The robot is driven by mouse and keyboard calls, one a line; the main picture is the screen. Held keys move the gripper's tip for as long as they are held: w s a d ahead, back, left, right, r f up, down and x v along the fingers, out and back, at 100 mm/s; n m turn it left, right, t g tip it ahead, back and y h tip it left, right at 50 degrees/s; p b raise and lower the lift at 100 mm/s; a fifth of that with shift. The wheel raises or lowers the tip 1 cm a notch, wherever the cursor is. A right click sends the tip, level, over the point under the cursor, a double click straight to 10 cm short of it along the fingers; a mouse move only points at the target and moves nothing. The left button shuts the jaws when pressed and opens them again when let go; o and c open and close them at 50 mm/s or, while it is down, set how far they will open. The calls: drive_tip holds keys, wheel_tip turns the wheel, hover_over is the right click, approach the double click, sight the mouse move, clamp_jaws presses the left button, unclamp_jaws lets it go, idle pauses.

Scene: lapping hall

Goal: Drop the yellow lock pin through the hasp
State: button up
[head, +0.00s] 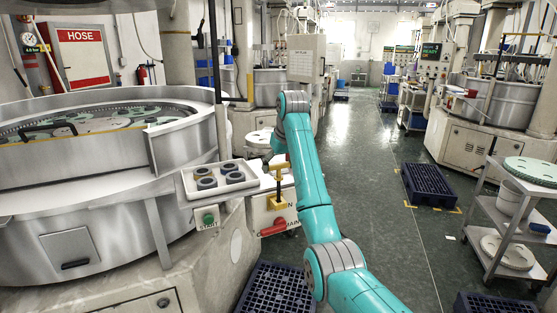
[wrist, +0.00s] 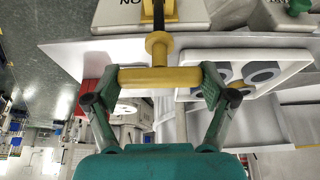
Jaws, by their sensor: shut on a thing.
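The yellow lock pin (wrist: 160,77) has a crossbar handle, a round collar and a dark shaft. My gripper (wrist: 159,86) is shut on the crossbar, one finger at each end. In the head view the pin (head: 278,166) is upright, its shaft pointing down at the yellow hasp (head: 277,202) on the front of a pale control box. The hasp also shows at the top edge of the wrist view (wrist: 174,12), behind the shaft. I cannot tell whether the shaft's tip is inside the hasp's hole. My gripper is partly hidden in the head view.
A white tray (head: 196,198) with several dark rings stands close left of the pin. A green START button (head: 209,218) is below it, and a red handle (head: 273,228) lies below the hasp. A large lapping machine (head: 75,200) fills the left. The aisle floor (head: 365,170) is open to the right.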

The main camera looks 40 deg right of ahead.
sight(279, 183)
drive_tip(key=shift+f, duration=4.1)
idle(0.6)
drive_tip(key=o, duration=1.1)
wheel_tip(279, 183, up, 10)
idle(0.3)
